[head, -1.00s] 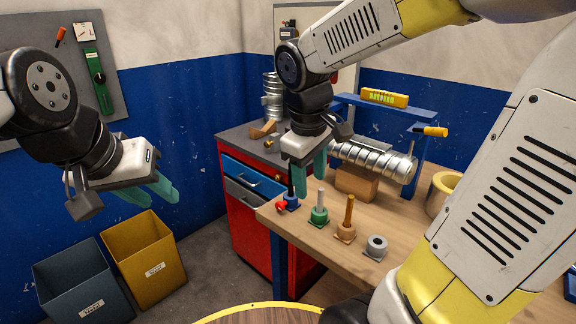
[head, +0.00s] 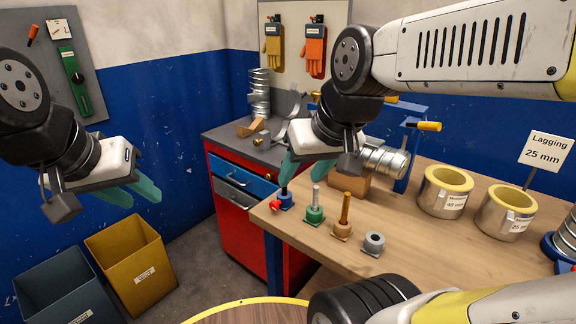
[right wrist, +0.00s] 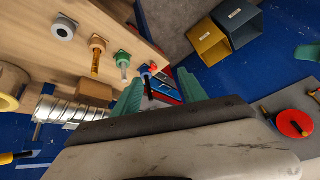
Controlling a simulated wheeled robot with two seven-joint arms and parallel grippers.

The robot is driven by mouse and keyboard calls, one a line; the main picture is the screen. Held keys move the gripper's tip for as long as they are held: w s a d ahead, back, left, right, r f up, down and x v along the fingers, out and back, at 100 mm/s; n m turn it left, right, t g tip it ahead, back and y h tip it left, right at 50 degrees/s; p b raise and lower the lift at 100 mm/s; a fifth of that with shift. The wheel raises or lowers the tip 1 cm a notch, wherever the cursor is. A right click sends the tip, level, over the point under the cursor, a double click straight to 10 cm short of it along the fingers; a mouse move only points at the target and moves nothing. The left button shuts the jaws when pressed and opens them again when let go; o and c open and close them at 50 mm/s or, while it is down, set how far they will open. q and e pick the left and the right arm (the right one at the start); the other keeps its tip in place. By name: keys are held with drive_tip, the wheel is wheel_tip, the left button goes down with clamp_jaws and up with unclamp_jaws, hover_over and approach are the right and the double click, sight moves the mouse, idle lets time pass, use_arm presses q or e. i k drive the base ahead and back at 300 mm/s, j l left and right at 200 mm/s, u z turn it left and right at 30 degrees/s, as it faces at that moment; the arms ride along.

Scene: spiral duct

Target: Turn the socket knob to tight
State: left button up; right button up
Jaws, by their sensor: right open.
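A small red knob (head: 276,206) sits on the side of a blue socket (head: 285,200) at the bench's near left corner. A dark pin (head: 284,186) stands upright in this socket. My right gripper (head: 302,172) is open, its teal fingers just above and behind the socket. In the right wrist view, the dark pin (right wrist: 148,86) lies between the open fingers, with the red knob (right wrist: 154,67) beyond them; I cannot tell whether anything touches. My left gripper (head: 143,200) hangs open and empty at the left, away from the bench.
A green socket (head: 314,214), an orange socket (head: 342,231) and a grey ring socket (head: 374,241) stand along the bench edge. A spiral duct (head: 385,162) lies behind, partly hidden by my right arm. Lagging rolls (head: 445,205) stand to the right. Two bins (head: 145,285) are on the floor.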

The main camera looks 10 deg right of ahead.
sight(274, 205)
drive_tip(key=j+u, duration=0.2)
drive_tip(key=u, duration=0.15)
drive_tip(key=i+j+u, duration=0.45)
drive_tip(key=i+j, duration=0.25)
drive_tip(key=j, duration=0.15)
drive_tip(key=i+z, duration=0.4)
drive_tip(key=i+j+z, duration=0.15)
drive_tip(key=z, duration=0.2)
drive_tip(key=i+z, duration=0.15)
drive_tip(key=z, duration=0.25)
drive_tip(key=i+z, duration=0.15)
drive_tip(key=z, duration=0.25)
drive_tip(key=i+j+z, duration=0.1)
drive_tip(key=z, duration=0.35)
drive_tip(key=i+j+z, duration=0.1)
drive_tip(key=z, duration=0.3)
drive_tip(key=i+j+z, duration=0.1)
drive_tip(key=z, duration=0.3)
drive_tip(key=i+j+z, duration=0.1)
drive_tip(key=z, duration=0.3)
drive_tip(key=i+j+z, duration=0.1)
drive_tip(key=j+z, duration=0.2)
drive_tip(key=z, duration=0.15)
drive_tip(key=j+z, duration=0.25)
drive_tip(key=z, duration=0.15)
drive_tip(key=i+j+z, duration=0.1)
drive_tip(key=j+z, duration=0.15)
drive_tip(key=z, duration=0.15)
drive_tip(key=j+z, duration=0.25)
drive_tip(key=z, duration=0.15)
